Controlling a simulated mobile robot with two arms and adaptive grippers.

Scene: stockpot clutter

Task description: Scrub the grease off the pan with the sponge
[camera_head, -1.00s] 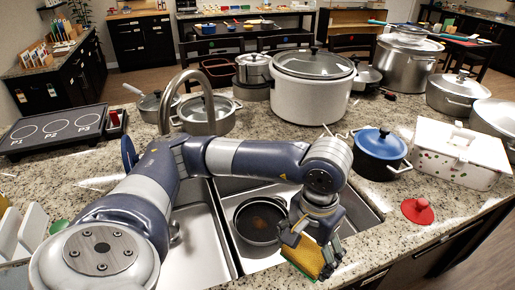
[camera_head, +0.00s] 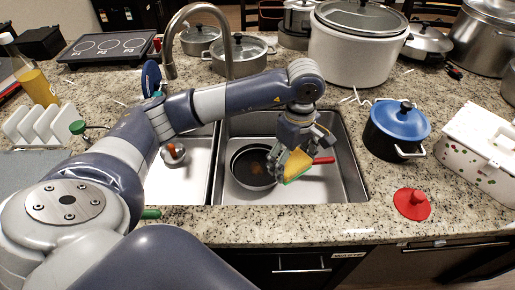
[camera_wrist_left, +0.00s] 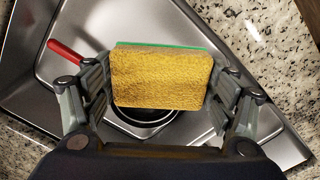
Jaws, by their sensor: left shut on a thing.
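My left gripper (camera_head: 296,158) is shut on a yellow sponge (camera_head: 299,163) with a green layer. In the left wrist view the sponge (camera_wrist_left: 160,78) sits between both fingers. The dark pan (camera_head: 249,166) lies in the right sink basin, with a brownish patch on its inside and a red handle (camera_head: 325,160) to the right. The sponge is over the right side of the pan in the head view; I cannot tell whether they touch. In the left wrist view the sponge hides most of the pan (camera_wrist_left: 143,122). My right gripper does not show.
The sink's right basin wall (camera_head: 350,180) surrounds the pan. A tall faucet (camera_head: 168,50) stands behind the sink. A blue-lidded pot (camera_head: 397,128) and a red lid-like object (camera_head: 412,204) are on the counter to the right. A white rack (camera_head: 38,125) stands at left.

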